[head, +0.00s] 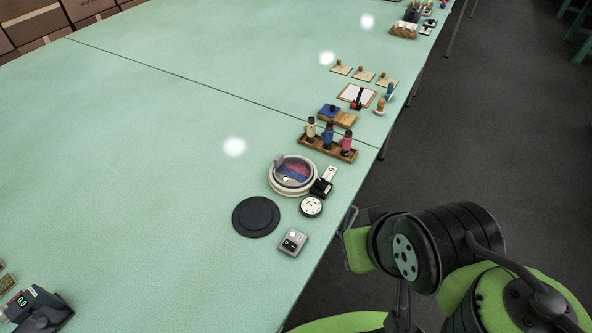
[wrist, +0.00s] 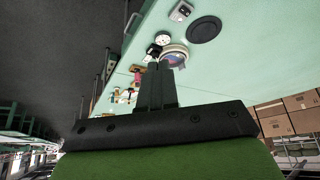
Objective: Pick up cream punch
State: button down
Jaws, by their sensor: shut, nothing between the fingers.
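The cream punch (head: 311,127) stands upright at the left end of a wooden rack (head: 335,153) near the table's right edge. A blue punch (head: 328,136) and a pink punch (head: 346,143) stand beside it in the same rack. My gripper (wrist: 157,72) is in the wrist view, its two dark fingers together and empty, apart from the rack. There the fingers partly cover the things behind them, and I cannot make out the cream punch. In the head view my arm is at the lower right, beyond the table's edge, and the fingers cannot be made out.
A round hoop (head: 271,178), a black disc (head: 256,217), a white round piece (head: 311,207) and a grey switch box (head: 293,242) lie nearer than the rack. A blue-topped block (head: 329,111) and an open book (head: 356,96) lie beyond it. The table's left side (head: 120,150) is mostly clear.

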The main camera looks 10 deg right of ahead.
aim_at(310, 130)
jog(key=i+l+u, duration=0.25)
jog(key=l+u, duration=0.25)
jog(key=i+l+u, duration=0.15)
jog(key=l+u, duration=0.15)
jog(key=u, duration=0.2)
jog(key=l+u, duration=0.95)
jog(key=k+l+u, duration=0.1)
jog(key=l+u, duration=0.4)
jog(key=k+l+u, duration=0.2)
jog(key=l+u, duration=0.3)
